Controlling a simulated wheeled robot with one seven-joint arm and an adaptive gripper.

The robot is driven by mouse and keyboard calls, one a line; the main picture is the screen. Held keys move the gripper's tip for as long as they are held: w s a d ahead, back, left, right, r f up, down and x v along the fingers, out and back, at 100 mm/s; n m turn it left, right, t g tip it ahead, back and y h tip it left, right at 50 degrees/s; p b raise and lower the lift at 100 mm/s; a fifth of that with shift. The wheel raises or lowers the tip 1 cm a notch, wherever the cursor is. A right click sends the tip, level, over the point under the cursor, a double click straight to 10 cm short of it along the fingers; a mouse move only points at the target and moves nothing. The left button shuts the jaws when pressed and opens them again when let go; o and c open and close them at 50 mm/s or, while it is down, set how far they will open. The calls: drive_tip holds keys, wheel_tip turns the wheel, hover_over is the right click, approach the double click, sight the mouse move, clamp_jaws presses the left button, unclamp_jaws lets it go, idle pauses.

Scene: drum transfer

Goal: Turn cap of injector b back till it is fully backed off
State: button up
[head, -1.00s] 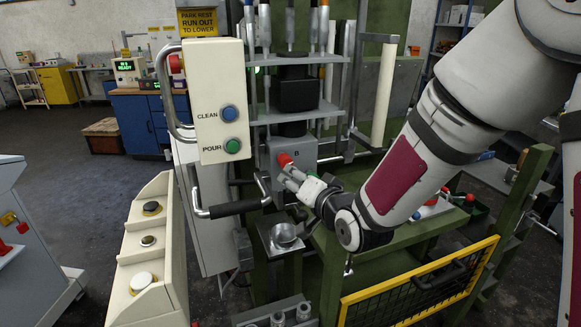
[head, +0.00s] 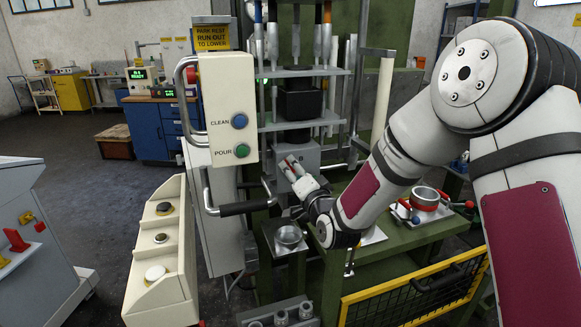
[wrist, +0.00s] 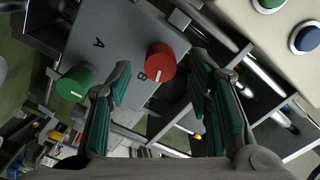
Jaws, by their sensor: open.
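The red cap (wrist: 160,62) of injector b sits beside the letter B on a grey housing (wrist: 120,40) in the wrist view, with a pale mark on its face. My gripper (wrist: 161,75) is open. Its green-padded fingers stand on either side of the red cap in the picture, and I see no clear contact. A green cap (wrist: 75,83) sits near the letter A, left of the left finger. In the head view my gripper (head: 292,167) is in front of the grey housing (head: 308,155), and the red cap is hidden or too small to tell.
A cream control box (head: 228,110) with CLEAN and POUR buttons hangs left of the housing. A black-gripped handle (head: 248,207) runs below it. A small metal cup (head: 289,236) stands under my gripper. A yellow-edged mesh guard (head: 415,290) is at lower right.

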sight(292, 168)
drive_tip(key=shift+x, duration=2.15)
clamp_jaws()
